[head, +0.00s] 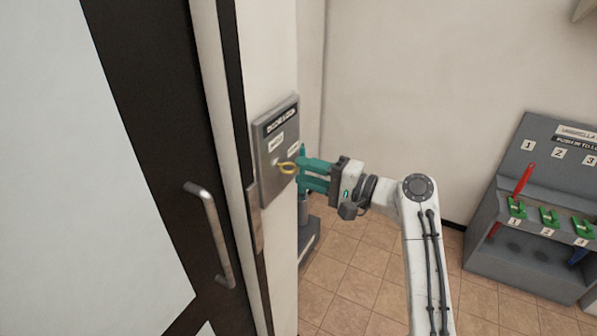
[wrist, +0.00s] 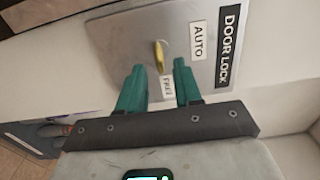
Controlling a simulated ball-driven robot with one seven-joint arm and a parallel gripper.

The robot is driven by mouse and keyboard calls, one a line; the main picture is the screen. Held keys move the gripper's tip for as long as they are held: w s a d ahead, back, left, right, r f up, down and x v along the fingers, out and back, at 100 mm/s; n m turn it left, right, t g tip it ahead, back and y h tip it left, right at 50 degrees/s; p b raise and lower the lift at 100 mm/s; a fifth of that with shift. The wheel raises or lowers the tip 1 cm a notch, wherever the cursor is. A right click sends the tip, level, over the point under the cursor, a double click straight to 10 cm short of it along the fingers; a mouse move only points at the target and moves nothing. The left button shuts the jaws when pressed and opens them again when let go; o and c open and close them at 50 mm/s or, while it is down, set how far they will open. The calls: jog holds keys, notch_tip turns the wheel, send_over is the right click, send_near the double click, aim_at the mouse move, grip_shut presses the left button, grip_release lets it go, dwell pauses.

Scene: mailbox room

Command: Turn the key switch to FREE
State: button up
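A grey metal DOOR LOCK plate (head: 266,187) is on the wall beside the door; it also fills the top of the wrist view (wrist: 125,40). It has an AUTO label (wrist: 198,41) and a FREE label (wrist: 167,87). A yellow key (head: 287,168) sticks out of the plate. In the wrist view the key (wrist: 160,57) looks thin, nearly edge-on; I cannot tell which label it is set to. My gripper (head: 303,173) is open, with green fingers apart, facing the plate. In the wrist view the fingertips (wrist: 159,67) are on either side of the key, apparently not touching it.
A dark-framed door with a metal pull handle (head: 210,232) is at the left. A grey umbrella stand (head: 530,258) with green locks and a red umbrella (head: 524,180) is at the right. Tiled floor (head: 370,290) lies open between them.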

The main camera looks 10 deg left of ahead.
jog(key=b+v, duration=0.1)
jog(key=v, duration=0.7)
jog(key=shift+b, duration=0.4)
jog(key=s+d+f+n+h, duration=0.1)
jog(key=s+d+f+h, duration=0.25)
jog(key=s+f, duration=0.4)
jog(key=s+d+f+g+h+b, duration=0.1)
jog(key=s+d+f+h, duration=0.3)
jog(key=f, duration=0.7)
jog(key=s+d+f+n+h, duration=0.1)
jog(key=s+d+f+h, duration=0.1)
jog(key=s+d+f, duration=0.55)
jog(key=s+d+f+g+h, duration=0.2)
jog(key=s+d+f+h, duration=0.1)
jog(key=s, duration=0.8)
jog(key=s+d+f+n+g+h, duration=0.1)
jog(key=s+d+f+g+h, duration=0.1)
jog(key=s+d, duration=0.5)
jog(key=s+f+h, duration=0.1)
jog(key=s+h, duration=0.1)
jog(key=s, duration=0.3)
jog(key=shift+d+f+h+b, duration=0.2)
jog(key=shift+f+h+b, duration=0.15)
jog(key=shift+f+b, duration=0.05)
jog(key=shift+a+n, duration=0.1)
jog(key=shift+n, duration=0.2)
